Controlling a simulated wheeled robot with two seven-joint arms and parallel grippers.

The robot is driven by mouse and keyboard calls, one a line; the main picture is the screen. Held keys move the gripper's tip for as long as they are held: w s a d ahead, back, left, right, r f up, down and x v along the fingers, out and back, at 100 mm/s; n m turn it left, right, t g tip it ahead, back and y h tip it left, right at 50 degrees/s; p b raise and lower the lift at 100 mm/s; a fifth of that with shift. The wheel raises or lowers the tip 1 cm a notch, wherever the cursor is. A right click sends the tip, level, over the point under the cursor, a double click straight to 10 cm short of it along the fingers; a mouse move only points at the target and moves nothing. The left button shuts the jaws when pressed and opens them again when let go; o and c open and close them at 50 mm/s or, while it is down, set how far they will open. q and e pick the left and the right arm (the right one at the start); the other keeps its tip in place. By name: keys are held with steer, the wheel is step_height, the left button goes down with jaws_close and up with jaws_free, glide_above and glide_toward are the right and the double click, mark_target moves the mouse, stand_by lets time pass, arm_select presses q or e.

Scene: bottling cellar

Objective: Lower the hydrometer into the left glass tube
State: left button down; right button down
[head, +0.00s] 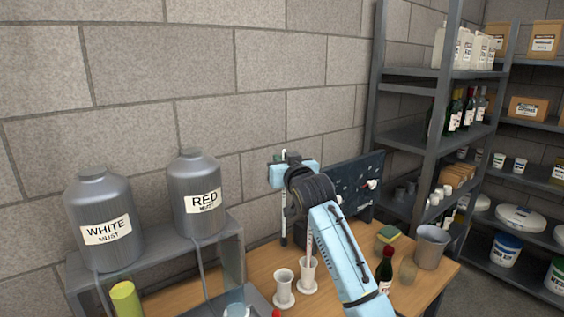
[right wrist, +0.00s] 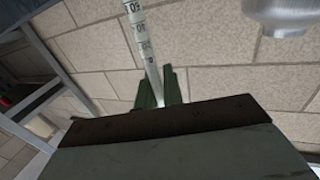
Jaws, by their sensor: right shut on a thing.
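My right gripper (head: 284,174) is shut on the hydrometer (head: 283,224), a thin pale rod that hangs about upright below it, with a short end above. In the right wrist view its scale-marked stem (right wrist: 139,38) rises between the green fingers (right wrist: 160,88). Below, two pale tubes on round feet stand on the wooden table: the left tube (head: 284,289) and the right tube (head: 307,277). The hydrometer's lower end looks to be above the left tube's mouth and apart from it; the depth is hard to judge. My left gripper is not in view.
A grey stand (head: 234,250) holds the white must tank (head: 105,215) and the red must tank (head: 198,190). A dark bottle (head: 384,270), a sponge (head: 388,235) and a grey bucket (head: 431,247) stand right of my arm. A dark board (head: 352,185) stands behind.

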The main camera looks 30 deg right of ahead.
step_height(320, 180, up, 16)
steer(key=p, duration=1.1)
steer(key=shift+r+p, duration=0.15)
steer(key=shift+p, duration=0.15)
stand_by(0.7)
stand_by(1.0)
